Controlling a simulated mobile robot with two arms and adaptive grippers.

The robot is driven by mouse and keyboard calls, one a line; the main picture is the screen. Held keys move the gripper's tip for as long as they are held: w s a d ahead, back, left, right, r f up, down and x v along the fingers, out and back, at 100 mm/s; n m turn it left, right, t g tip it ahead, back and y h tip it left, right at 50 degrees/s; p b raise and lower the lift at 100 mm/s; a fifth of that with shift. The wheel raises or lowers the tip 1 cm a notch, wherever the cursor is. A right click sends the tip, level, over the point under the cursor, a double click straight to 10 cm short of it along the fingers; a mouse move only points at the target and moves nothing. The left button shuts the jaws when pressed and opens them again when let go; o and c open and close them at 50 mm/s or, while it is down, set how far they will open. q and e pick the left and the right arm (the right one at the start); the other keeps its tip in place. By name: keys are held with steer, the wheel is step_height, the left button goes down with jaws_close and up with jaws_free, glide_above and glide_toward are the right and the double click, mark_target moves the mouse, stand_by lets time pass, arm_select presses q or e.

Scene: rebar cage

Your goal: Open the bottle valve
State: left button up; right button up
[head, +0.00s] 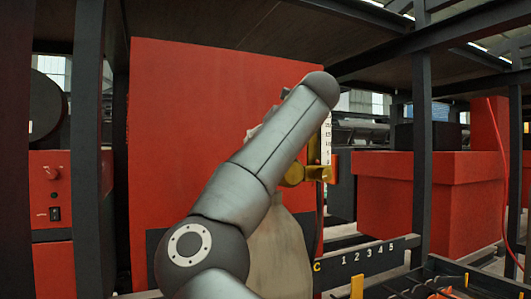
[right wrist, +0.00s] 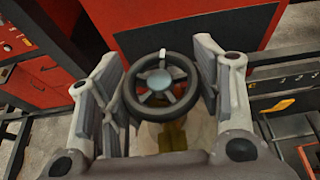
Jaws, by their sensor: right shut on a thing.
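The bottle (head: 280,252) is a pale grey-beige cylinder standing upright in the head view, partly hidden behind my right arm. A brass valve body (head: 294,174) with a yellow scale fitting sits at its top. In the right wrist view the valve handwheel (right wrist: 159,80) is dark and round, with spokes, a grey-blue hub and a white mark at the top of its rim. In the head view my arm hides the handwheel. My left gripper is not in view.
A large red panel (head: 185,130) stands right behind the bottle. Dark steel posts (head: 421,130) frame the space. Red boxes (head: 440,205) stand at the right. A numbered black rail (head: 367,257) runs at the lower right, and a red hose (head: 500,150) hangs beyond it.

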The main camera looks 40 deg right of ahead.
stand_by(0.5)
steer(key=o, duration=1)
steer(key=shift+o, duration=0.2)
steer(key=shift+r, duration=4.95)
